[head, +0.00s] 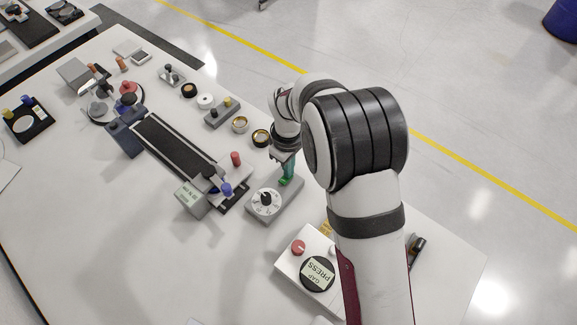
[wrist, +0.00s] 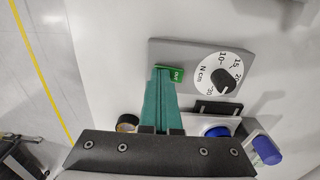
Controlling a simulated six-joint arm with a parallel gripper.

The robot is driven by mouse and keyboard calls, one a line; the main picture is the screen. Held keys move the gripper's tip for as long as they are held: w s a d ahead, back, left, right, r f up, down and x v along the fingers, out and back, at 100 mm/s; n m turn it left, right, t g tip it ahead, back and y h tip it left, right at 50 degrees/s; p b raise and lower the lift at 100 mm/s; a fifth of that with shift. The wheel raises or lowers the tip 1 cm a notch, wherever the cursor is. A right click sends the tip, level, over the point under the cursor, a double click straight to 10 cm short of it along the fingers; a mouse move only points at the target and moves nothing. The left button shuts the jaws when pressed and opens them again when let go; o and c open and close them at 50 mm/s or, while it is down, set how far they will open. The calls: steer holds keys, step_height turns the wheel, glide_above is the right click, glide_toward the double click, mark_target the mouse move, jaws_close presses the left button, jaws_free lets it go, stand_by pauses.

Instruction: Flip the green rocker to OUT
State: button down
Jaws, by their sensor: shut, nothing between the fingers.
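The green rocker (wrist: 176,74) sits on a grey box beside a white dial, and one end bears a light label that seems to read OUT. In the wrist view its left part is hidden by my gripper. My gripper (wrist: 163,70) has two teal fingers, closed together and empty, with the tips right at the rocker. I cannot tell whether they touch it or which way the rocker is tilted. In the head view my gripper (head: 287,178) points down at the back end of the grey box (head: 287,205), and its fingers largely cover the rocker.
The dial (head: 265,201) with a black knob shares the box. A press station (head: 318,272) with a red button stands in front. A black conveyor (head: 175,147) with a blue knob lies to the left. Free table lies at front left.

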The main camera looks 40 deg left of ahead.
mark_target(281, 182)
steer(key=shift+s, duration=0.85)
step_height(281, 182, up, 14)
steer(key=s, duration=0.1)
steer(key=shift+s, duration=0.1)
